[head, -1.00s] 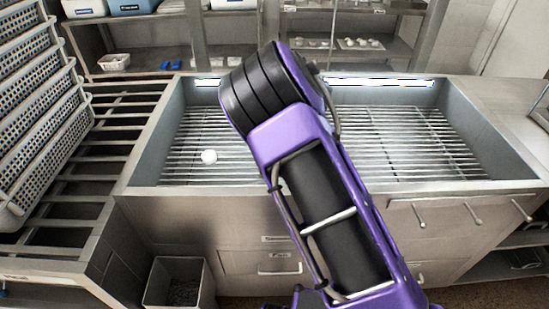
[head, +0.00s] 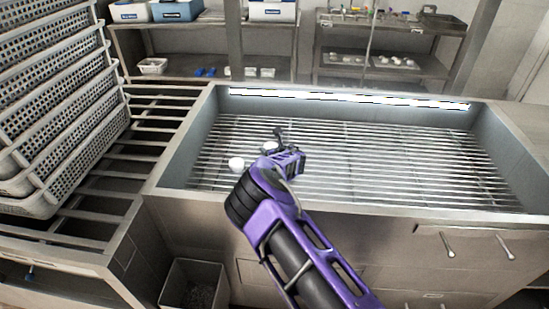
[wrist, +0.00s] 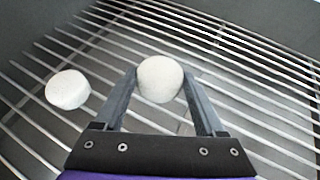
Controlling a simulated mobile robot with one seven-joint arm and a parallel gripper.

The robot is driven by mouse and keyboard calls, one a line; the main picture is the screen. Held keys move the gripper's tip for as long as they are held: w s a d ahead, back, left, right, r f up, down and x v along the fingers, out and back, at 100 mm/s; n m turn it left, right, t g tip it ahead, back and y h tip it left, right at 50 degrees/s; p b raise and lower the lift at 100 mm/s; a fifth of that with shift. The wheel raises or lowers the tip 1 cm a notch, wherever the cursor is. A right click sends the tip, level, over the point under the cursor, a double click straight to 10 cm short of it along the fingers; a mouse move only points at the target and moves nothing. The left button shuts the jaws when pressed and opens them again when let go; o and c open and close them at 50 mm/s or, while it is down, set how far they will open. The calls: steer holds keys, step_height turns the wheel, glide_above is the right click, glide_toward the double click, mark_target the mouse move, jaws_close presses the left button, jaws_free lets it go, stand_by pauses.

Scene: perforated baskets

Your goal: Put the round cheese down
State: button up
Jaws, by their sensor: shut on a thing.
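The round cheese (wrist: 160,80) is a white, short cylinder between the two fingers of my gripper (wrist: 160,88) in the wrist view. My gripper is shut on it, over the metal rack (wrist: 250,90) of the sink-like basin. In the head view my gripper (head: 275,142) is over the left part of the basin, and the held cheese (head: 268,146) is partly hidden by it. A second white cheese (wrist: 68,90) rests on the rack to the left; it also shows in the head view (head: 236,164). I cannot tell whether the held cheese touches the bars.
The basin wall (head: 190,138) rises at the left. Stacked perforated baskets (head: 60,110) stand on a slatted bench (head: 120,185) farther left. The rack is bare to the right. Shelves with boxes (head: 178,10) stand behind.

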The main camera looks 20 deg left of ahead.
steer(key=shift+f, duration=1.75)
steer(key=shift+f+b, duration=0.15)
steer(key=shift+b, duration=0.15)
steer(key=o, duration=1.4)
steer(key=shift+r+p, duration=0.3)
steer(key=shift+p, duration=0.05)
steer(key=v, duration=1.2)
